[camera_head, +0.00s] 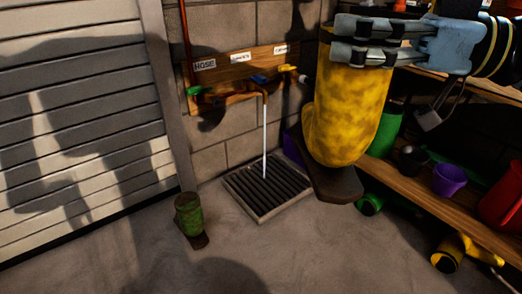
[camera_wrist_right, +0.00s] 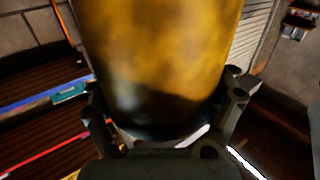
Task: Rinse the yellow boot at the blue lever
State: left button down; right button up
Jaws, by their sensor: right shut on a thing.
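The yellow boot (camera_head: 345,105) hangs from my right gripper (camera_head: 342,40), with its opening end up and its dark brown sole tilted below. It has brownish patches. My right gripper is shut on the upper part of the boot; in the right wrist view the boot (camera_wrist_right: 160,60) fills the space between the fingers. The blue lever (camera_head: 258,79) is on a wooden wall board, left of the boot. A thin stream of water (camera_head: 265,135) falls from the tap below it onto a floor grate (camera_head: 285,183). The boot appears right of the stream, apart from it.
A green lever (camera_head: 194,91) and a yellow lever (camera_head: 287,68) flank the blue one. A green boot (camera_head: 189,218) stands on the floor left of the grate. A wooden shelf (camera_head: 430,196) at right holds a purple pot (camera_head: 449,180) and a red container (camera_head: 503,203). The front floor is clear.

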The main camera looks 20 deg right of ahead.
jog(key=shift+s+d+r+p, duration=0.1)
jog(key=shift+s+d+p, duration=0.05)
jog(key=shift+d+p, duration=0.2)
jog(key=shift+a, duration=0.1)
jog(key=shift+w+a+b, duration=0.25)
jog(key=shift+a+b, duration=0.25)
jog(key=shift+b, duration=0.45)
jog(key=shift+s, duration=0.1)
